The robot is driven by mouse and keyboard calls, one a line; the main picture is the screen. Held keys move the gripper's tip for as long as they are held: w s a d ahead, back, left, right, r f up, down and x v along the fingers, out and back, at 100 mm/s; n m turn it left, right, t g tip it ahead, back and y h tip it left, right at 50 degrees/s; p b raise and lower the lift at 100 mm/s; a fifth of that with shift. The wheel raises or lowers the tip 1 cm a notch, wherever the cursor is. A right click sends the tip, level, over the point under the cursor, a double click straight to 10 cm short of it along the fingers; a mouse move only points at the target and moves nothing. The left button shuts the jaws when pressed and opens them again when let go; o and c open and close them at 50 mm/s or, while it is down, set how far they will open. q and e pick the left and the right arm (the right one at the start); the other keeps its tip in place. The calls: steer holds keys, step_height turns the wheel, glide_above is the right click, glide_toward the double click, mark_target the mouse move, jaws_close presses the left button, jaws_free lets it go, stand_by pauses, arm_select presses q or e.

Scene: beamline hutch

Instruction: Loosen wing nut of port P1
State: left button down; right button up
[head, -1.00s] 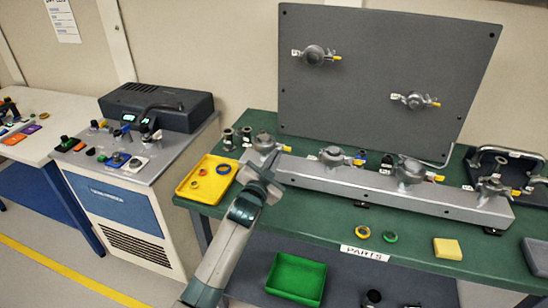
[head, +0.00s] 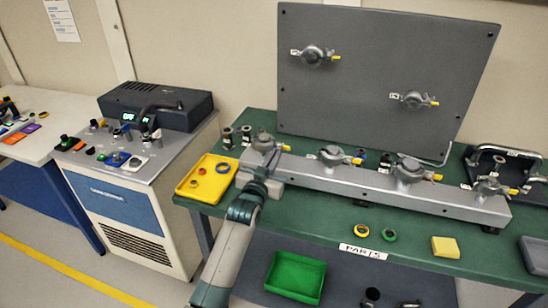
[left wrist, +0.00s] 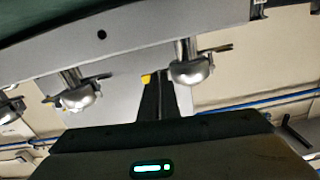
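A grey manifold bar (head: 380,194) on the green bench carries several clamped ports with yellow-tipped wing nuts. The leftmost clamp (head: 264,143) has its yellow wing nut (head: 286,148) pointing right. My left gripper (head: 260,172) is right in front of and below this clamp, at the bar's left end. In the left wrist view, its dark fingers (left wrist: 160,78) point at the bar's clamps, close to a yellow tip (left wrist: 147,78) beside a round clamp (left wrist: 191,72). Whether the fingers touch or hold it is unclear. Port labels are too small to read. My right gripper is out of view.
A yellow tray (head: 208,180) with rings is just left of the bar. Rings (head: 389,235) and a yellow block (head: 446,247) lie along the front. A grey upright panel (head: 385,80) with two clamps stands behind. A green bin (head: 295,277) is below.

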arm_select(q)
steer(key=shift+r, duration=0.15)
steer(key=c, duration=2.3)
jaws_free()
steer(key=shift+w, duration=0.15)
steer(key=b+v, duration=0.3)
steer(key=v, duration=1.4)
steer(key=shift+s+b, duration=0.2)
steer(key=shift+b, duration=0.2)
steer(key=shift+a, duration=0.1)
